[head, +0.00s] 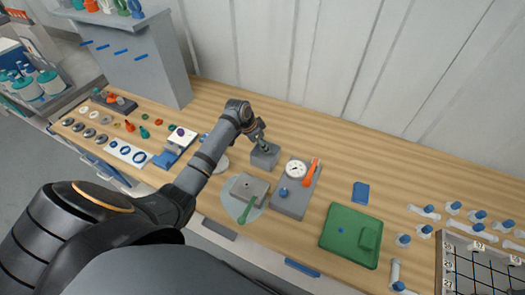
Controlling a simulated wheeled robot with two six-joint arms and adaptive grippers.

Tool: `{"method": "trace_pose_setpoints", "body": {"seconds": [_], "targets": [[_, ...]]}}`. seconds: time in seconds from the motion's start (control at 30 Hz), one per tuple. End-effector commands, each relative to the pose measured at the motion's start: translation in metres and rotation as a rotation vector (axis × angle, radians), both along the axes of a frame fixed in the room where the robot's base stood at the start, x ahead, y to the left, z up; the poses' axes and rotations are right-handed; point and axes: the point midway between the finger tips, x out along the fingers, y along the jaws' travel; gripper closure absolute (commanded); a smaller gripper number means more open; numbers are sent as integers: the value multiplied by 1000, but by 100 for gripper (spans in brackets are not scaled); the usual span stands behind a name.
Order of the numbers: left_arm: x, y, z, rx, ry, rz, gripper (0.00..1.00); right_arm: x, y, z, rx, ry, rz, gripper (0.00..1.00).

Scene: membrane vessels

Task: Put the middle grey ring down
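Several grey rings lie in a slanting row at the left end of the wooden bench; one near the middle of that row is a grey ring (90,133). My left gripper (264,146) is far to their right, pointing down just over a small grey block (265,157) at mid-bench. The fingers are small and dark here, so I cannot tell whether they are open or shut, or whether a ring is between them. My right gripper is not in view.
A white strip with blue rings (113,143) lies beside the grey rings. A grey fixture with a dial (296,169) and orange handle, a metal plate (249,188), and a green tray (333,248) stand to the right.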

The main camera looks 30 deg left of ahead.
Motion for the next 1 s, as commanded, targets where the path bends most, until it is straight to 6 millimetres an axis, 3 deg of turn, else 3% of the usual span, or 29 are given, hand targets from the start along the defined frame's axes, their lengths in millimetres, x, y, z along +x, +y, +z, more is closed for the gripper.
{"method": "trace_pose_setpoints", "body": {"seconds": [0.03,0.1,0.37,0.83,0.87,1.0], "targets": [[0,0,-18,0,0,0,71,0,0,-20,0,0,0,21],[0,0,-21,0,-1,-1,71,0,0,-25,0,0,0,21],[0,0,-16,0,0,0,71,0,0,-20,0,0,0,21],[-1,0,-28,0,0,1,71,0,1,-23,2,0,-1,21],[-1,0,-28,0,0,1,58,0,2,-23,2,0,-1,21],[0,0,-28,0,0,0,39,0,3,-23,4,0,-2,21]]}}
